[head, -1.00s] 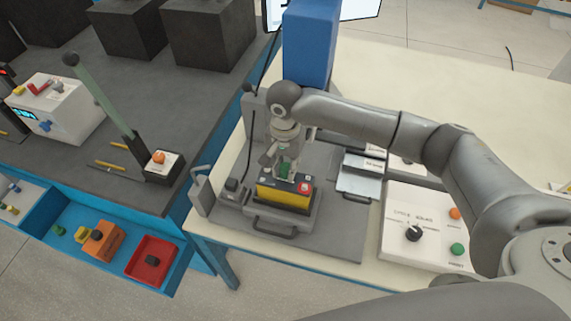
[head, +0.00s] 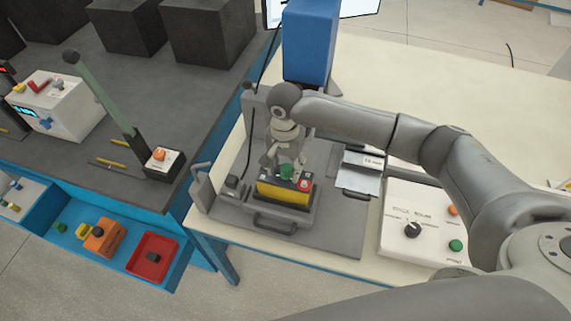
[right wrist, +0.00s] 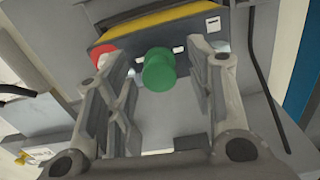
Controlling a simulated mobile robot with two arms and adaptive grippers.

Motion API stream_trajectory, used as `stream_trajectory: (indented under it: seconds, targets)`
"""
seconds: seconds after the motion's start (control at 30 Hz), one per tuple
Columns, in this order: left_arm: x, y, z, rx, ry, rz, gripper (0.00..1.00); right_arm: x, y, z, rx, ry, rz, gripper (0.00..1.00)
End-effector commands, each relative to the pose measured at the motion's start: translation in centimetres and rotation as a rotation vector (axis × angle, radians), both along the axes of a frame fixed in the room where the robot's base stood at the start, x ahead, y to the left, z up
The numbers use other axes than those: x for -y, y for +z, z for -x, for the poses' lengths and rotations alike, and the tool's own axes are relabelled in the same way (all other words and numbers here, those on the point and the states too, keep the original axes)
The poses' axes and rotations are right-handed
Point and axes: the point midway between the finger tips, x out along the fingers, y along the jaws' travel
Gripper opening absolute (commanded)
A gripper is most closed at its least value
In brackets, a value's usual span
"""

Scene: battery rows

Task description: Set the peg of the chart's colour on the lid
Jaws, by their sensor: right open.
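A green peg (head: 287,171) stands on the dark top of the yellow and black battery block (head: 284,194). A red knob (head: 305,185) sits beside it on the same top. My right gripper (head: 284,160) is open just above the block, its fingers apart on either side of the green peg. In the right wrist view the green peg (right wrist: 159,70) shows between the two open fingers, with a gap on each side, and the red knob (right wrist: 103,56) is beyond the left finger. I cannot make out a colour chart. My left gripper is not in view.
The block sits in a grey fixture (head: 335,235) on the cream table. A blue column (head: 309,45) stands behind it. A white control box (head: 420,222) with knobs is to the right. A blue tray at left holds a red bin (head: 152,257) and an orange block (head: 102,238).

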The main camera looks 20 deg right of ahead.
Motion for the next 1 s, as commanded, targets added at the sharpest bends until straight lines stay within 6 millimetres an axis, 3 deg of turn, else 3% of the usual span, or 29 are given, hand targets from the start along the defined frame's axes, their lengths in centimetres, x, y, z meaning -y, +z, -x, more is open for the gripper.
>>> stream_trajectory:
  seconds: [0.23, 0.7, 1.0]
  targets:
    - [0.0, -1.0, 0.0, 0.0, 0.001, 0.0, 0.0, 0.0, 1.2, 0.0, 0.001, 0.002, 0.0, 0.49]
    - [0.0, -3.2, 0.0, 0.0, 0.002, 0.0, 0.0, -0.1, 11.1, 0.0, 0.001, 0.001, -0.002, 0.49]
    - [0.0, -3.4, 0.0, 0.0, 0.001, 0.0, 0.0, -0.1, 13.1, 0.0, -0.002, 0.0, 0.0, 0.49]
